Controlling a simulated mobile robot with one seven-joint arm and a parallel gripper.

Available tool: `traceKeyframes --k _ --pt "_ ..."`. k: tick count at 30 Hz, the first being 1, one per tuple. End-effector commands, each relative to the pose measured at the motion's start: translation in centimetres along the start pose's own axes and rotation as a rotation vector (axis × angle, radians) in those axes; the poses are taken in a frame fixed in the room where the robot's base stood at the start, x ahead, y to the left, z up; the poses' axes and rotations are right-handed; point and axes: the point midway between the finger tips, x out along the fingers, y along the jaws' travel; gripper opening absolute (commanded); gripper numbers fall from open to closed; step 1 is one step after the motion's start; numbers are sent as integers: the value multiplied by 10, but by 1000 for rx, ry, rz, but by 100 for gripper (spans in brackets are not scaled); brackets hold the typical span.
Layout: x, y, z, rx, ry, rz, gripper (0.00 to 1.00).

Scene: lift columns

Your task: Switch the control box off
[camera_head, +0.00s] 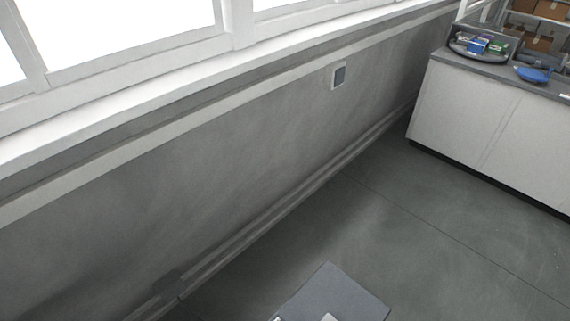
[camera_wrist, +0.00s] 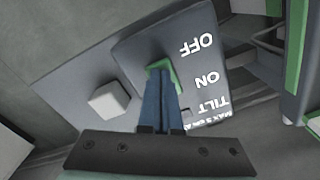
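The control box (camera_wrist: 215,72) shows in the wrist view as a dark grey panel with the white words OFF, ON and TILT, seen upside down. A green switch part (camera_wrist: 161,66) sits on the panel, level with the space near OFF and ON. My gripper (camera_wrist: 161,80) is over the panel with its two blue-grey fingers close together, their tips at the green part. The fingers hide part of it, and I cannot tell whether they touch it. The head view does not clearly show the control box or my gripper.
A pale square block (camera_wrist: 108,100) stands left of the fingers. A green-edged upright piece (camera_wrist: 296,50) is at the right. In the head view, a white cabinet (camera_head: 480,115) holds a dark tray (camera_head: 470,50) and a blue dish (camera_head: 533,74). The floor before it is clear.

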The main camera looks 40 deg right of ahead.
Motion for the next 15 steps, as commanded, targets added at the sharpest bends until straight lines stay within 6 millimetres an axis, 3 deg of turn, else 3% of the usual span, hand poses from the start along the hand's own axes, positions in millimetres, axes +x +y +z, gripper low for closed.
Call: traceKeyframes --k 8,15 --pt "5 0 -1 -1 2 -1 0" --pt "-4 0 -1 -1 3 -1 0"
